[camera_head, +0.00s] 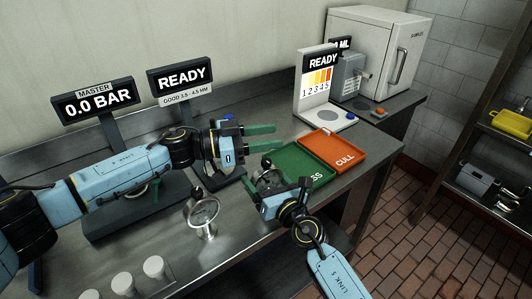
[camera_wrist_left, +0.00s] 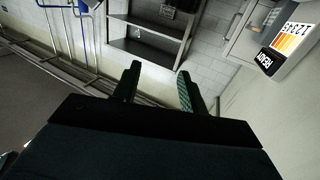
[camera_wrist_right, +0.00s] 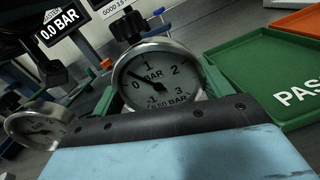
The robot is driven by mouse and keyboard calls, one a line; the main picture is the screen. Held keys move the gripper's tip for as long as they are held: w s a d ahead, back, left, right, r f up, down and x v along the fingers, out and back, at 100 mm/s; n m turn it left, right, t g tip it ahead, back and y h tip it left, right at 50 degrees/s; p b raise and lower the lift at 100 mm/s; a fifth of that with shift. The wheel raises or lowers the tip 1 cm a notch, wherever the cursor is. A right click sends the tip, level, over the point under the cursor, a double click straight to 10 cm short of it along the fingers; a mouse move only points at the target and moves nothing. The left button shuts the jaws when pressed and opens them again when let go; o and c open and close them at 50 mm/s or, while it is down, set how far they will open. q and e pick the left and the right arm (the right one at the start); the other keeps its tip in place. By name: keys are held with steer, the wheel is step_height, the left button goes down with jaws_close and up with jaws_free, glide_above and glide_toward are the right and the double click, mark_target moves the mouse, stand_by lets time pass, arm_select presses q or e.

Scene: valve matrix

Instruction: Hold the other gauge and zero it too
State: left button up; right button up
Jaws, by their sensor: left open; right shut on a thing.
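My right gripper (camera_head: 268,182) is shut on a round steel gauge (camera_wrist_right: 158,80), beside the green tray (camera_head: 300,160). In the right wrist view its white BAR dial faces the camera, and its needle points up and left, close to the 0 mark. A second steel gauge (camera_head: 203,211) stands on the bench in the head view. It also shows at lower left in the right wrist view (camera_wrist_right: 38,125), its reading too small to tell. My left gripper (camera_head: 278,137) is open and empty above the bench, its green fingers pointing right; the left wrist view shows nothing between them.
The master display (camera_head: 97,99) reads 0.0 BAR. A READY display (camera_head: 181,78) stands beside it. The orange CULL tray (camera_head: 335,147) adjoins the green tray. A color-chart stand (camera_head: 316,80) and white cabinet (camera_head: 375,50) are behind.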

arm_select(q)
steer(key=shift+r, duration=1.45)
steer(key=shift+o, duration=0.3)
steer(key=s+d+m+g+y, duration=0.25)
steer(key=d+m+g, duration=0.25)
steer(key=m, duration=0.9)
steer(key=m+t+y, duration=0.1)
steer(key=m+y, duration=1.4)
steer(key=m, duration=1.2)
glide_toward(266, 161)
step_height(266, 161, down, 8)
steer(key=shift+f, duration=0.1)
